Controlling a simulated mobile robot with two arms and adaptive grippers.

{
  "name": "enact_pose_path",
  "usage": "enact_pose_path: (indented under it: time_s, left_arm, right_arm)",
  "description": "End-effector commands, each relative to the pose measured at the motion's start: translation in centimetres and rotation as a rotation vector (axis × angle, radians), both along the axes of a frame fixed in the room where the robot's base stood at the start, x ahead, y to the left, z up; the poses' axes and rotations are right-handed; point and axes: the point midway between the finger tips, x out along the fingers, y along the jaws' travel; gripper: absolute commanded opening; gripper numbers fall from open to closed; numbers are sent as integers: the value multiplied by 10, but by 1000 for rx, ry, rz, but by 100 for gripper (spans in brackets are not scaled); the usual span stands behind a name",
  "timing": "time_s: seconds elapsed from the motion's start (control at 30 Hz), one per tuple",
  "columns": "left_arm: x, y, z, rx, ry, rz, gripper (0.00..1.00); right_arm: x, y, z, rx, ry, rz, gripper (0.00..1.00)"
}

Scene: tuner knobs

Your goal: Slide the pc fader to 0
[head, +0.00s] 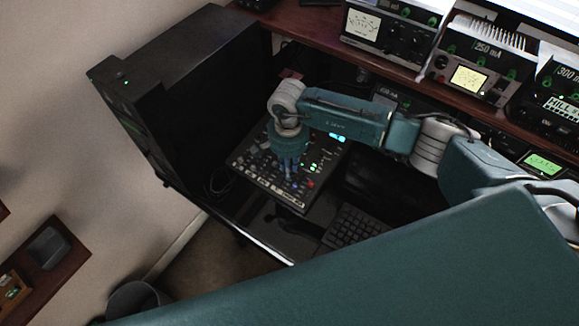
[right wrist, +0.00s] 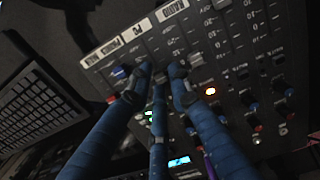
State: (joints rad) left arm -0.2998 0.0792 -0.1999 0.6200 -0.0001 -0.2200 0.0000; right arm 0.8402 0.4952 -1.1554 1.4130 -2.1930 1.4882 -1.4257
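A black mixer panel (head: 262,183) with several faders and knobs stands on the desk. In the right wrist view, a white PC label (right wrist: 138,29) tops one fader column. My right gripper (head: 290,172) points down over the panel's lower part. In the right wrist view its three blue fingers (right wrist: 161,74) converge at the column below the PC label. The PC fader cap is mostly hidden among the fingertips. The tips sit close together with small gaps; I cannot tell whether they grip the cap. My left gripper is not in view.
A grey fader cap (right wrist: 196,60) sits right of the fingers, and a blue-lit fader (right wrist: 121,72) sits left of them. A keyboard (head: 355,226) lies beside the panel. A tall black cabinet (head: 185,75) stands at left. Meters (head: 470,75) line the shelf behind.

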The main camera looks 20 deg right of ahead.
Motion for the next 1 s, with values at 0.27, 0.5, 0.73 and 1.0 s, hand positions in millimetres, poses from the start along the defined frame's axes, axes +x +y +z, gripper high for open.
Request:
enact_pose_path:
  time_s: [0.27, 0.5, 0.73, 1.0]
  left_arm:
    - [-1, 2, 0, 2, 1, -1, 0]
    - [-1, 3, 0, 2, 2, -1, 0]
    - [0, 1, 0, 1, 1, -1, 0]
    - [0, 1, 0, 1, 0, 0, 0]
  right_arm:
    - [1, 0, 1, 0, -1, 0, 30]
    - [2, 0, 21, 0, -5, 0, 30]
    - [3, 1, 70, 1, -7, 2, 30]
    - [2, 1, 112, 1, -3, 1, 30]
